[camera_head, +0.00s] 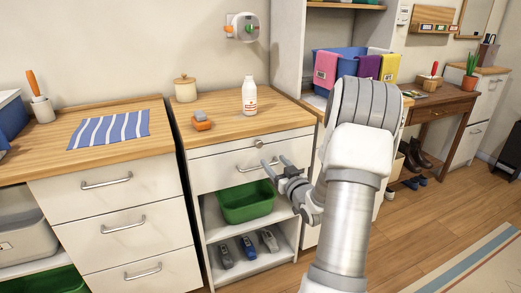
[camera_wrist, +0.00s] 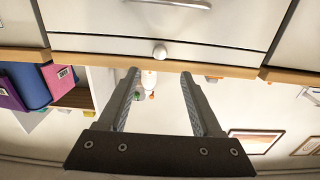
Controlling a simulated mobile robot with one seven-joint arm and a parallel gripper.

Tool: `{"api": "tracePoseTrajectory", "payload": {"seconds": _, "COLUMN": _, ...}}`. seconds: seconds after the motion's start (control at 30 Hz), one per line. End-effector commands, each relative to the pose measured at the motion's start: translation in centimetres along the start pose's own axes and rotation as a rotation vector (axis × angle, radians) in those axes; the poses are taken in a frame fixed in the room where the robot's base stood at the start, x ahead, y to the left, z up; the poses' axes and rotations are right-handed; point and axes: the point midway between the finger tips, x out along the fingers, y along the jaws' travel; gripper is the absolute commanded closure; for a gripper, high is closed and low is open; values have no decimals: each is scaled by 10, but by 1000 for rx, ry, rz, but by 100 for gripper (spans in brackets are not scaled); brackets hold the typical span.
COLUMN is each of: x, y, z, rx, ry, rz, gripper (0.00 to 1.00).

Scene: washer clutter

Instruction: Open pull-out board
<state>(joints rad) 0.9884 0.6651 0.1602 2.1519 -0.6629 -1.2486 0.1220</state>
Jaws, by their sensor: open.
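The pull-out board (camera_head: 225,150) is a thin white front just under the wooden top of the middle cabinet. It looks flush with the cabinet. Its small round knob (camera_head: 258,143) sits near its middle, and the knob also shows in the wrist view (camera_wrist: 160,52), which is upside down. My gripper (camera_head: 276,162) is open and empty, in front of the cabinet. In the head view its fingertips overlap the drawer below the board. In the wrist view the knob lies in line with the gap between the fingers (camera_wrist: 160,74), beyond the tips, with no contact visible.
A drawer with a bar handle (camera_head: 258,166) lies just below the board. A white bottle (camera_head: 249,96), a sponge (camera_head: 202,121) and a jar (camera_head: 185,89) stand on top. A drawer unit (camera_head: 105,182) adjoins at left.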

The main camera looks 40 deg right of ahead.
Motion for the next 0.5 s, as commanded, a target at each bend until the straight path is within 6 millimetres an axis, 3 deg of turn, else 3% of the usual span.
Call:
{"api": "tracePoseTrajectory", "payload": {"seconds": 0.3, "x": 67, "y": 0, "z": 2, "rx": -1, "ry": 1, "rz": -1, "gripper": 34}}
{"api": "tracePoseTrajectory", "payload": {"seconds": 0.5, "x": 97, "y": 0, "z": 2, "rx": -1, "ry": 0, "rz": -1, "gripper": 34}}
